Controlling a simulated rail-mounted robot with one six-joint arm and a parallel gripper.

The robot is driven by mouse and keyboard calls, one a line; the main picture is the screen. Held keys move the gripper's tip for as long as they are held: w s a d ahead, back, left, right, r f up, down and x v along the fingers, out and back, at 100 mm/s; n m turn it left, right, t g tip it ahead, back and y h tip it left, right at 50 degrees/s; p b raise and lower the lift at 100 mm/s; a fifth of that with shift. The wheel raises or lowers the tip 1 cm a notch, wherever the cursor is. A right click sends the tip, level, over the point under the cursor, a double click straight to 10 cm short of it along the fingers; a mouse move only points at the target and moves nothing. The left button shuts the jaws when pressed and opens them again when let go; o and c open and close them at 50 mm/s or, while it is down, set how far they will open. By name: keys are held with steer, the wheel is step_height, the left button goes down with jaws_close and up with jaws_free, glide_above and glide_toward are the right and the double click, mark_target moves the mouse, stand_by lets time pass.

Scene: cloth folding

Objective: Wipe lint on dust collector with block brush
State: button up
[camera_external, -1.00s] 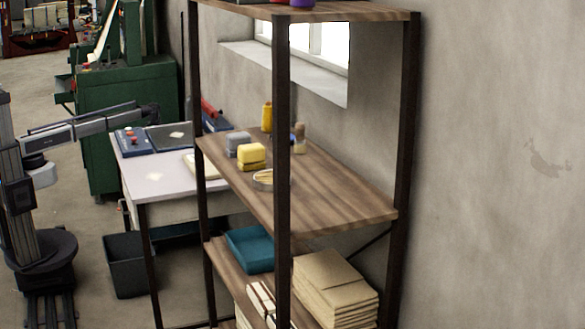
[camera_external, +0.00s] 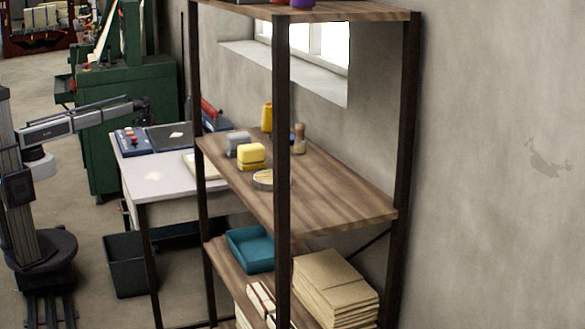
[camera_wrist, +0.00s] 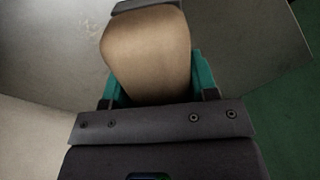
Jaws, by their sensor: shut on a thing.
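My gripper (camera_wrist: 155,92) is shut on a tan wooden block, which I take as the block brush (camera_wrist: 148,48). Teal fingers show on both sides of the block, and a grey strip lies at its far end. Its bristles are not clearly seen. In the external view my gripper (camera_external: 143,107) is small and dark, in front of the green machine; the brush cannot be made out there. A low blue-and-dark unit (camera_external: 145,141), possibly the dust collector, lies on the white table. A pale lint-like patch (camera_external: 177,135) is on its dark top.
The white table (camera_external: 170,187) has a faint pale patch. A brown shelf rack (camera_external: 330,200) stands in front, with yellow and grey blocks, bottles and a teal tray (camera_external: 250,248). A black bin (camera_external: 125,265) is on the floor. The green machine (camera_external: 110,85) is behind.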

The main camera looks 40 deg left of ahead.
steer(key=shift+r+p, duration=1.3)
steer(key=shift+r, duration=0.35)
